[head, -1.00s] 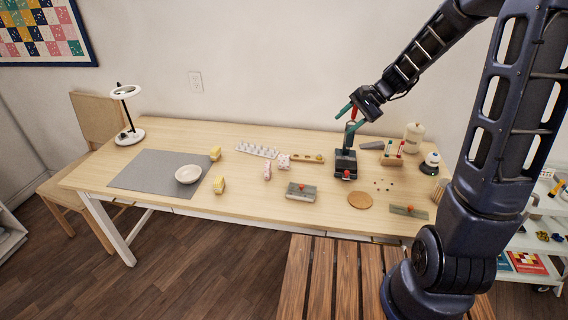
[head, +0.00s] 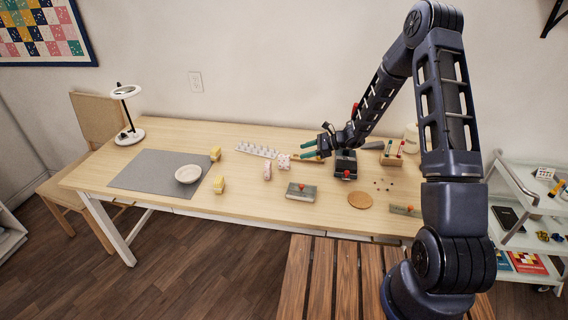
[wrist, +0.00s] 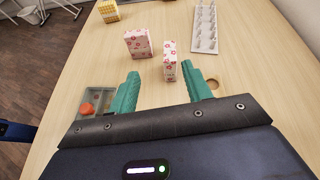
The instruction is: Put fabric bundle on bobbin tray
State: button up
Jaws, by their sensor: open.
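Two pink-and-white floral fabric bundles stand near the middle of the table. The left fabric bundle (head: 267,170) and the right fabric bundle (head: 284,161) also show in the wrist view, as one (wrist: 137,44) and the other (wrist: 170,62). My gripper (head: 307,149) is open and empty, with teal fingers pointing left toward the bundles. In the wrist view the right bundle lies just ahead of the fingertips (wrist: 164,80), between their lines. A pale tray with several upright pegs or bobbins (head: 257,151), apparently the bobbin tray, lies behind the bundles; it also shows in the wrist view (wrist: 205,28).
Yellow bundles (head: 219,185) stand left, by a grey mat (head: 142,176) with a white bowl (head: 188,174). A grey box with a red knob (head: 301,191) lies in front. A dark machine (head: 345,165) stands under my arm. A cork disc (head: 360,200) lies right.

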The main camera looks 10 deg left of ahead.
jog(key=m, duration=0.2)
send_near(280, 160)
jog(key=shift+t, duration=0.3)
jog(key=a+f, duration=0.2)
jog(key=a, duration=0.1)
jog(key=a+f, duration=0.1)
jog(key=f, duration=0.1)
jog(key=shift+w+a, duration=0.25)
jog(key=shift+w, duration=0.05)
jog(key=shift+y, duration=0.3)
jog(key=shift+x, duration=2.45)
jog(key=shift+w+r, duration=0.15)
jog(key=shift+w, duration=0.05)
grip_shut()
jog(key=shift+r, duration=0.1)
